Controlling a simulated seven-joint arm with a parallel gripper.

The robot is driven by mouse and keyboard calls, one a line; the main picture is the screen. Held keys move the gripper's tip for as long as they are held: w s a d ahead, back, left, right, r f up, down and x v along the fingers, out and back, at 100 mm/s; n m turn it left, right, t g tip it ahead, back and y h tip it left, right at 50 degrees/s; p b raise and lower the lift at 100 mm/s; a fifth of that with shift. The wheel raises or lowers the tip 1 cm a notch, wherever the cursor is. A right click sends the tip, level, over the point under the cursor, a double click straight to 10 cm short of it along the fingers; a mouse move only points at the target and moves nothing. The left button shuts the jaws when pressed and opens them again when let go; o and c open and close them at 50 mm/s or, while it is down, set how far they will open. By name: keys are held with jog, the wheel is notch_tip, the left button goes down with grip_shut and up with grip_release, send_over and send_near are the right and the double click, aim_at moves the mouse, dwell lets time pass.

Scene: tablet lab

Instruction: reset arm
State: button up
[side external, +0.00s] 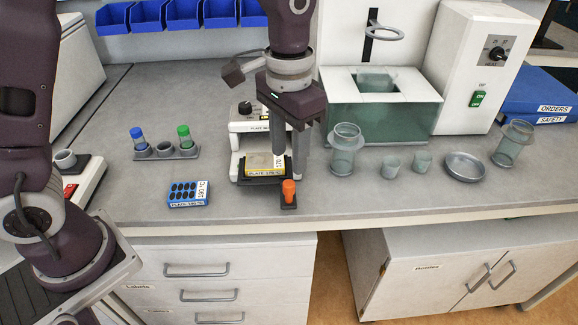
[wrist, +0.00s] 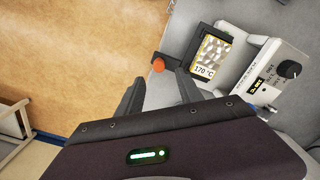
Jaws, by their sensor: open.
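My gripper (side external: 288,150) hangs over the front part of the hot plate device (side external: 249,125), with its fingers apart and nothing between them. In the wrist view my gripper (wrist: 158,93) also shows its two dark fingers spread. A plate block labelled 170 °C (side external: 257,162) sits on the device, just below and left of the fingers; in the wrist view the plate (wrist: 208,52) shows a yellowish speckled top. An orange-capped piece (side external: 289,190) stands on a small dark base in front of the device, and it also shows in the wrist view (wrist: 158,65). My fingers partly hide the device.
A blue block with dark wells (side external: 188,192) and a rack with blue- and green-capped vials (side external: 166,150) lie to the left. A glass jar (side external: 345,148), small cups (side external: 391,165), a dish (side external: 464,167) and a white machine (side external: 470,70) stand to the right. Bare bench lies between.

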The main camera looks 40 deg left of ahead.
jog(key=shift+r, duration=0.35)
jog(key=s+a+r+n+t, duration=0.1)
jog(key=s+a+r+t, duration=0.2)
jog(key=s+a+r, duration=0.55)
jog(key=s+a+n+t, duration=0.1)
jog(key=s+t, duration=0.1)
jog(key=s, duration=0.9)
jog(key=shift+s+a+f+t, duration=0.3)
jog(key=shift+a, duration=0.05)
